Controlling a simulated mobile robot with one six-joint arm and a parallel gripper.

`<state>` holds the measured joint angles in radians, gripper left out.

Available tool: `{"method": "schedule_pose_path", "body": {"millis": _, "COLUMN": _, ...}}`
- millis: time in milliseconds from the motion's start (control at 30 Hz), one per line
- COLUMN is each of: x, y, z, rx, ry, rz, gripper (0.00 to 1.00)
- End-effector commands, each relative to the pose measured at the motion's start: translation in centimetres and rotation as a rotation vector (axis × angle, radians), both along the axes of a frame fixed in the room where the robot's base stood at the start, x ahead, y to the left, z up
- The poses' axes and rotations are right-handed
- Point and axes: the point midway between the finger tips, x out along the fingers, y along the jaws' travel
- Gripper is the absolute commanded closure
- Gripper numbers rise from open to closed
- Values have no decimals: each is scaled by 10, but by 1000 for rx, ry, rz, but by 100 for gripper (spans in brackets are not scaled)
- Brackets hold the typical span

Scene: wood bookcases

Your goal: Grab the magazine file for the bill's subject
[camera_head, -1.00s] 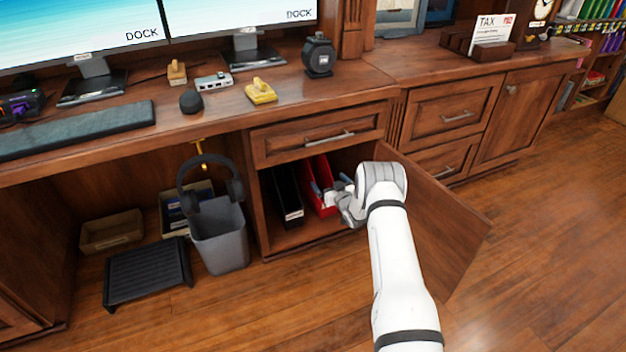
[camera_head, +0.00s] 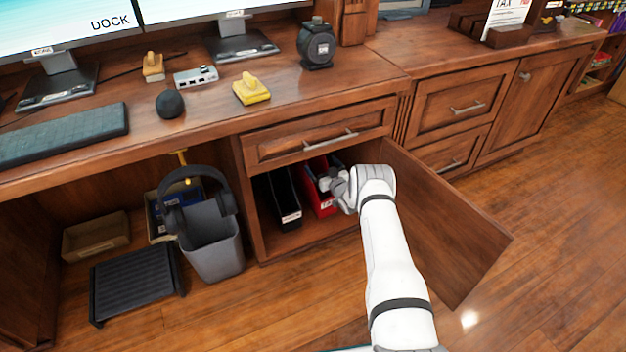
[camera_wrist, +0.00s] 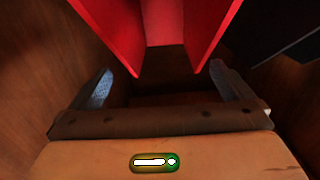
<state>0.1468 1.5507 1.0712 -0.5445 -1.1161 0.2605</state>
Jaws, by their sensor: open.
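A red magazine file (camera_head: 322,206) stands upright inside the open lower cabinet, with a small label low on its front that I cannot read. It also shows in the wrist view (camera_wrist: 122,35), its red walls ahead of the fingers. A black magazine file (camera_head: 287,206) stands to its left; a dark edge in the wrist view (camera_wrist: 270,35) looks like it. A bill headed TAX (camera_head: 506,17) stands in a wooden holder on the right counter. My gripper (camera_head: 335,184) is at the red file's upper right; in the wrist view its fingers (camera_wrist: 164,86) are apart with nothing between the tips.
The open cabinet door (camera_head: 445,225) stands to the right of my arm. A drawer (camera_head: 320,135) is shut just above the opening. A grey bin (camera_head: 212,245) with headphones (camera_head: 197,190) above it is left of the cabinet. The floor in front is clear.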

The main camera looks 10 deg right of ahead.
Motion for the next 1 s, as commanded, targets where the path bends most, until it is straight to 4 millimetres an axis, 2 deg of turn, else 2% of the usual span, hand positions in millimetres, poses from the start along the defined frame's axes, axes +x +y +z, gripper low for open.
{"method": "schedule_pose_path", "body": {"millis": 167, "x": 22, "y": 15, "z": -13, "rx": -1, "ry": -1, "rz": 11, "gripper": 0}}
{"method": "schedule_pose_path", "body": {"millis": 300, "x": 38, "y": 24, "z": -10, "rx": 0, "ry": -2, "rz": 15, "gripper": 0}}
{"method": "schedule_pose_path", "body": {"millis": 633, "x": 45, "y": 28, "z": -7, "rx": -1, "ry": 0, "rz": 17, "gripper": 0}}
{"method": "schedule_pose_path", "body": {"millis": 1000, "x": 44, "y": 28, "z": -7, "rx": 0, "ry": 0, "rz": 17, "gripper": 29}}
